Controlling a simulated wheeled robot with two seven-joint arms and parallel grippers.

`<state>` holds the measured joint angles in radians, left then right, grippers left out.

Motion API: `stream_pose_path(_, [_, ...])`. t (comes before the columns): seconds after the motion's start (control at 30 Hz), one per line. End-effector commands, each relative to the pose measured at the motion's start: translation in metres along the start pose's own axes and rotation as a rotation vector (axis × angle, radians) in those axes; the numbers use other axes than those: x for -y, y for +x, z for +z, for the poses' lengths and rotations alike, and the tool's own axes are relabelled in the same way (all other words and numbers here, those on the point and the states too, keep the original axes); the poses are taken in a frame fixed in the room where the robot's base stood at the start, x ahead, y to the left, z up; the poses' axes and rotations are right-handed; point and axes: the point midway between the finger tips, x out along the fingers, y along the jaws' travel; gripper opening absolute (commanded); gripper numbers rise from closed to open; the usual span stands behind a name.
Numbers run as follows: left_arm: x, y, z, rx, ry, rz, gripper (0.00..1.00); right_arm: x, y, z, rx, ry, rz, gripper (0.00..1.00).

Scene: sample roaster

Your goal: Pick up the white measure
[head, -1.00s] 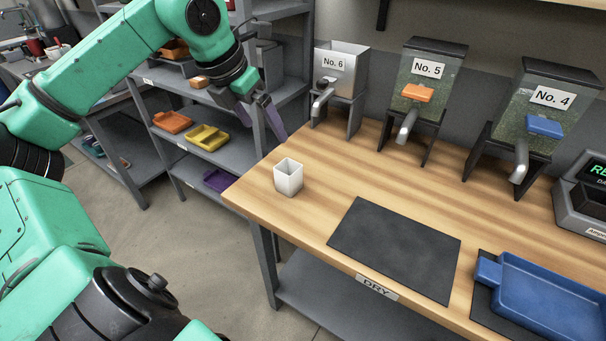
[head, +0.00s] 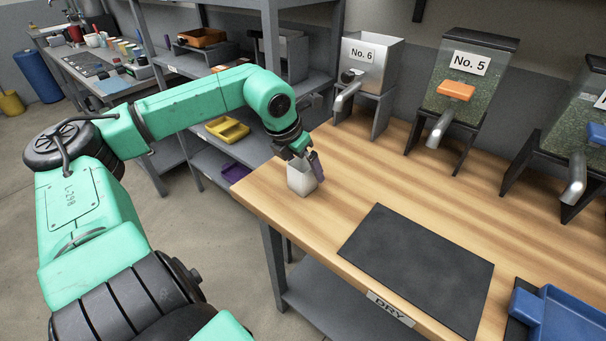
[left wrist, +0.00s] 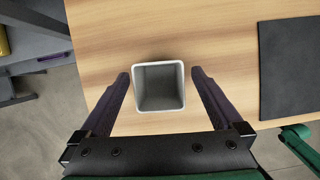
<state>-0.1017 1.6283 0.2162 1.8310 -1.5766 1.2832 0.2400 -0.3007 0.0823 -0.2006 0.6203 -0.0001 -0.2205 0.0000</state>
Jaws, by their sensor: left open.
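The white measure (head: 301,180) is a small square open-topped cup. It stands upright near the left end of the wooden bench. In the left wrist view the measure (left wrist: 160,87) looks empty and lies between the two fingers. My left gripper (head: 306,163) is open and comes down over the measure from above. In the left wrist view its dark fingers (left wrist: 160,78) are on either side of the cup, with a gap visible on each side. In the head view the gripper hides part of the cup's top. My right gripper is not in view.
A black mat (head: 416,268) lies right of the measure, with a blue tray (head: 565,325) beyond it. The No. 6 dispenser (head: 367,80) and No. 5 dispenser (head: 463,90) stand along the back. Grey shelves (head: 215,150) with trays are left of the bench.

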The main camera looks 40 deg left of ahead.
Motion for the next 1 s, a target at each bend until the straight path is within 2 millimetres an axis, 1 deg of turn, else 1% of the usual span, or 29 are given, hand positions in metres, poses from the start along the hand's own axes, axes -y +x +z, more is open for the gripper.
stream_pose_path(0.03, [-0.001,0.009,-0.003,-0.009,0.0,0.003,1.0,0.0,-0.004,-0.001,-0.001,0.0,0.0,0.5])
stream_pose_path(0.13, [-0.002,0.022,-0.003,-0.007,0.0,0.004,1.0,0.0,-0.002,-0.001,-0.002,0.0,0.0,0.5])
stream_pose_path(0.23, [-0.001,0.027,-0.001,-0.002,0.0,0.003,1.0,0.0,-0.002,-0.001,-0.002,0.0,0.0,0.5])
stream_pose_path(0.4, [-0.001,0.026,-0.001,0.0,-0.001,0.001,1.0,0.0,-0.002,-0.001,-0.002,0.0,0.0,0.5])
stream_pose_path(0.43, [-0.001,0.026,-0.001,0.0,-0.001,0.001,0.92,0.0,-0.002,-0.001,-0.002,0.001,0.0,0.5])
stream_pose_path(0.47, [-0.001,0.026,-0.001,0.0,-0.001,0.001,0.81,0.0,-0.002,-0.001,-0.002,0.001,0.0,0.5])
stream_pose_path(0.5, [-0.001,0.026,-0.001,0.0,-0.001,0.001,0.66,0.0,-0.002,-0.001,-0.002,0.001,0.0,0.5])
stream_pose_path(0.57, [-0.001,0.026,-0.001,0.0,-0.001,0.001,0.43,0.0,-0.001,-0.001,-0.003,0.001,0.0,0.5])
stream_pose_path(0.6, [-0.001,0.026,-0.001,0.0,-0.001,0.001,0.27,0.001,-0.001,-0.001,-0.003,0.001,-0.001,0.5])
stream_pose_path(0.63, [-0.001,0.026,-0.001,0.0,-0.001,0.001,0.16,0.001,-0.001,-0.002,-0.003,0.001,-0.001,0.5])
stream_pose_path(0.67, [-0.001,0.026,-0.001,0.0,-0.001,0.001,0.13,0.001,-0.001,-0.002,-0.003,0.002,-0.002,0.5])
stream_pose_path(0.87, [-0.001,0.026,-0.001,0.0,-0.001,0.001,0.13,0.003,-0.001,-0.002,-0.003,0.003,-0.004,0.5])
stream_pose_path(1.0, [-0.001,0.018,0.003,0.002,-0.001,0.002,0.13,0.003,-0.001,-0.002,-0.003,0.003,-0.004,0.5])
